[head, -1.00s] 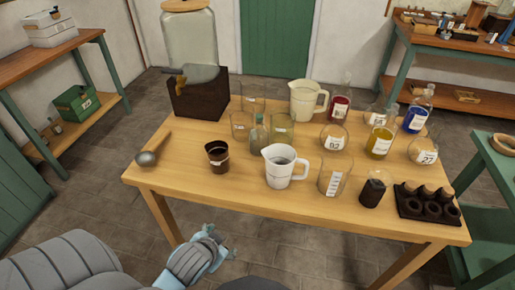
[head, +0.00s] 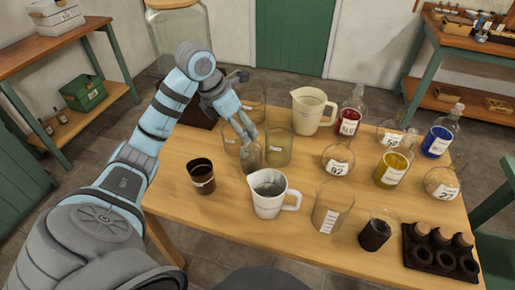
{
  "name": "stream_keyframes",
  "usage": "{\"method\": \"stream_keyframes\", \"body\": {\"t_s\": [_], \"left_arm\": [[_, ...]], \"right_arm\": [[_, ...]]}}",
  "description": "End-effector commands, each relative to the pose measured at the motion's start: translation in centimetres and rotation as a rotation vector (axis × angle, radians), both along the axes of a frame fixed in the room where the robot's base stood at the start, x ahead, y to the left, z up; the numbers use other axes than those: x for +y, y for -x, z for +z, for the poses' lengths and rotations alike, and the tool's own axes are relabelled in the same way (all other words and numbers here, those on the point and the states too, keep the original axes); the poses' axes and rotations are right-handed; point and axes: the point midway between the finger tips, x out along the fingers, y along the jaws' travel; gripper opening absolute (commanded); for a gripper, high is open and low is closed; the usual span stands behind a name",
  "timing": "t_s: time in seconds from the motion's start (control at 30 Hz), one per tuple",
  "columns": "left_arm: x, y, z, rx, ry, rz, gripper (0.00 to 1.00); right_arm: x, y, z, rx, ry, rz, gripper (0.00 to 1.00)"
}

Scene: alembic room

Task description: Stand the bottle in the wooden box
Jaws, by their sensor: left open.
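A small clear glass bottle (head: 250,158) stands upright on the wooden table, among glass beakers. My left gripper (head: 247,134) is open, pointing down at the bottle's top. Its fingertips are at or just above the bottle's neck; I cannot tell whether they touch it. The dark wooden box (head: 206,118) stands at the back left of the table, mostly hidden behind my left arm. My right gripper is out of view.
Glass beakers (head: 278,147) stand close around the bottle. A white measuring jug (head: 268,200) and a dark brown cup (head: 202,178) stand in front. Red, yellow and blue bottles (head: 437,140) stand to the right. A large jar (head: 178,25) is behind the box.

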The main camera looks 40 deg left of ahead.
Motion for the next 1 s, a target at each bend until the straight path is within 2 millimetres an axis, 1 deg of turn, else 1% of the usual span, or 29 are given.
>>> {"method": "stream_keyframes", "body": {"t_s": [0.1, 0.23, 0.33, 0.43, 0.6, 0.7, 0.87, 0.9, 0.97, 1.0], "left_arm": [[0.1, -0.6, -3.0, 0.009, 0.001, 0.011, 0.66], [-0.1, -1.6, -6.2, 0.009, 0.002, 0.013, 0.66], [-0.2, -2.2, -7.6, 0.006, 0.001, 0.014, 0.66], [-0.3, -2.8, -8.7, 0.006, 0.002, 0.013, 0.66], [-0.6, -4.1, -11.8, 0.006, 0.004, 0.011, 0.66], [-0.6, -4.5, -12.7, 0.004, 0.001, 0.010, 0.66], [-0.7, -4.5, -12.7, 0.003, 0.001, 0.009, 0.66], [-0.7, -4.5, -12.7, 0.003, 0.001, 0.009, 0.62], [-0.7, -4.5, -12.7, 0.003, 0.001, 0.009, 0.53], [-0.7, -4.5, -12.7, 0.003, 0.001, 0.009, 0.46]], "right_arm": [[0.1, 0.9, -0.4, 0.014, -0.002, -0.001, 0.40], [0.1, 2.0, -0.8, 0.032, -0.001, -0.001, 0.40], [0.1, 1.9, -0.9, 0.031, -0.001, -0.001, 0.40], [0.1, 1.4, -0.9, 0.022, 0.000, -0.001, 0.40], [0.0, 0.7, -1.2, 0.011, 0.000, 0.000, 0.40], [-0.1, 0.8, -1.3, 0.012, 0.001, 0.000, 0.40], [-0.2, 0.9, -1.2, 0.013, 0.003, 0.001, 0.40], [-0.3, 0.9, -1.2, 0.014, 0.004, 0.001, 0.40], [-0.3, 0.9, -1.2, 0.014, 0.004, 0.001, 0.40], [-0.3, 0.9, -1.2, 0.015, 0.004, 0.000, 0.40]]}}
